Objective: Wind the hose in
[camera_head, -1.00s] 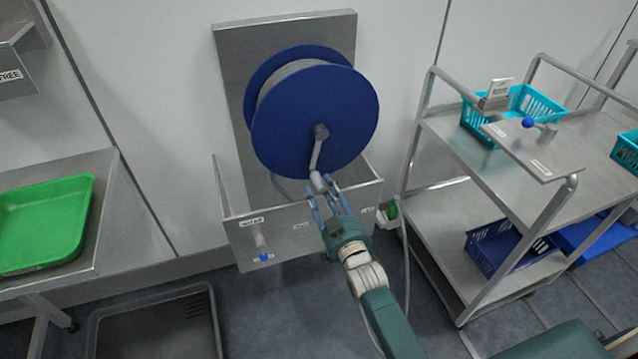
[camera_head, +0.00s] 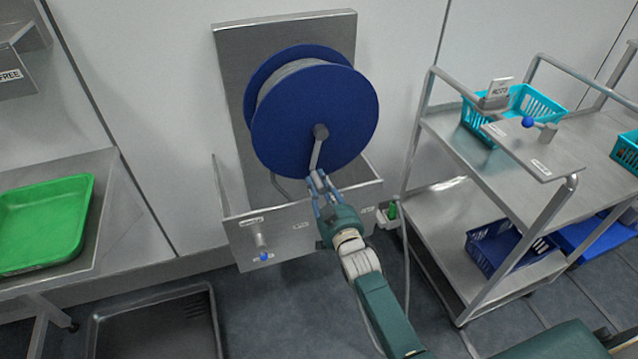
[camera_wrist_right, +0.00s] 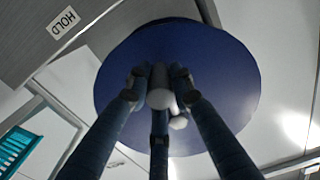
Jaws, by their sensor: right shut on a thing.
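The blue hose reel (camera_head: 318,105) is mounted on a steel wall plate, with grey hose (camera_head: 290,72) wound between its discs. Its crank arm (camera_head: 317,152) points down from the hub. My right gripper (camera_head: 318,183) is shut on the pale crank handle (camera_wrist_right: 160,92) at the arm's lower end. In the right wrist view the fingers close around the handle in front of the blue disc, and part of the grip is hidden by them. My left gripper is not in view.
A steel trough (camera_head: 240,233) with a blue-knobbed valve (camera_head: 263,256) sits below the reel. A steel cart (camera_head: 475,230) with blue baskets stands at the right. A green tray (camera_head: 45,222) lies on a table at the left. A grey bin (camera_head: 155,310) is on the floor.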

